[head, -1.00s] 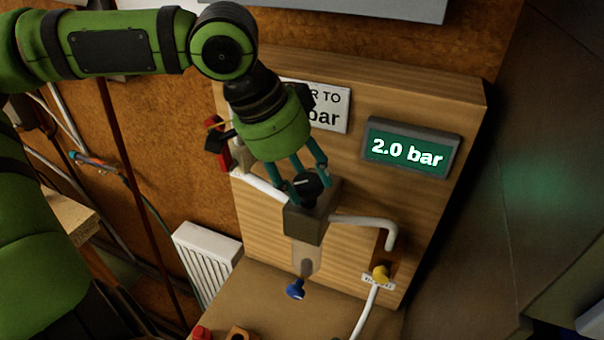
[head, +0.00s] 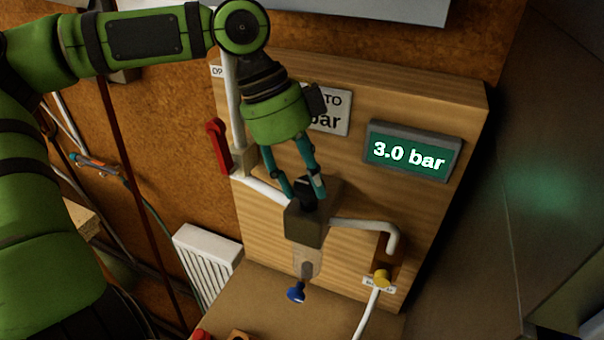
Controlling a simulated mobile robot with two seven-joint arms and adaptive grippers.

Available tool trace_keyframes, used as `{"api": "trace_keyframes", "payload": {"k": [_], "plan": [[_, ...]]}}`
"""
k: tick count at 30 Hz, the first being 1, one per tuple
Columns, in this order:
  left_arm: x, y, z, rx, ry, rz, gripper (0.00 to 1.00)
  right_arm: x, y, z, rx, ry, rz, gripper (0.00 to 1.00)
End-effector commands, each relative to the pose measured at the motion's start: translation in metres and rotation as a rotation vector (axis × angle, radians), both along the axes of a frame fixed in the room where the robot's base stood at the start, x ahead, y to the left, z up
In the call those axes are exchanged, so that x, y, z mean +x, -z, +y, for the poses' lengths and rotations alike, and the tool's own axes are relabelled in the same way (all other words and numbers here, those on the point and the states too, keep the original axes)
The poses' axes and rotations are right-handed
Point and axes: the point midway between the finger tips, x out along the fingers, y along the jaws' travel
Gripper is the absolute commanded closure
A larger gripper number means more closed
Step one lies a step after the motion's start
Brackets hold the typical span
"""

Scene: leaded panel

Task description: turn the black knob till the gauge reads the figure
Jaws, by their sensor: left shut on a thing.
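The black knob (head: 304,192) sits on top of the grey regulator block (head: 307,228), which is fixed to the wooden board. My left gripper (head: 302,188) is shut on the knob from above, with one teal finger on each side of it. The gauge (head: 410,151) is a grey-framed green display to the right and reads 3.0 bar. A white sign (head: 330,110) behind the gripper is partly covered. I can read only "TO" and "bar" on it, and its figure is hidden. My right gripper is not in view.
A red lever (head: 217,146) is on the white pipe left of the gripper. A yellow knob (head: 381,277) sits at the lower right pipe. A blue knob (head: 296,292) hangs under the regulator. A white radiator (head: 207,264) stands at the lower left.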

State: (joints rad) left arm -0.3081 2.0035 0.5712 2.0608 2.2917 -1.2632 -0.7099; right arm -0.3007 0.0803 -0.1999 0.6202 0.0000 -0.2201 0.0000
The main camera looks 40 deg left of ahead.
Motion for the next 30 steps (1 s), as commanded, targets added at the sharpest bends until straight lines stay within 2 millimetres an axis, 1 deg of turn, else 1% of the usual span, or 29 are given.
{"api": "trace_keyframes", "payload": {"k": [7, 18, 19, 20, 30], "plan": [[0.0000, 0.0007, -0.0009, -0.001, 0.036, 0.001, 0.87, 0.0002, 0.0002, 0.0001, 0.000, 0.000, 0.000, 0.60], [-0.0008, 0.0014, -0.0010, -0.001, 0.039, 0.004, 0.87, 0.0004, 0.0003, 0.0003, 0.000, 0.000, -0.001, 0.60], [-0.0008, 0.0014, -0.0009, -0.001, 0.039, 0.004, 0.42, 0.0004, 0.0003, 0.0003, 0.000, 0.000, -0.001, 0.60], [-0.0008, 0.0014, -0.0009, -0.001, 0.039, 0.004, 0.30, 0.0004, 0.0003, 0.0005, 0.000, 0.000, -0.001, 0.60], [-0.0003, 0.0002, -0.0003, 0.001, 0.037, 0.002, 0.30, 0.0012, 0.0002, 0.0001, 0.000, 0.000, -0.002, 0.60]]}}
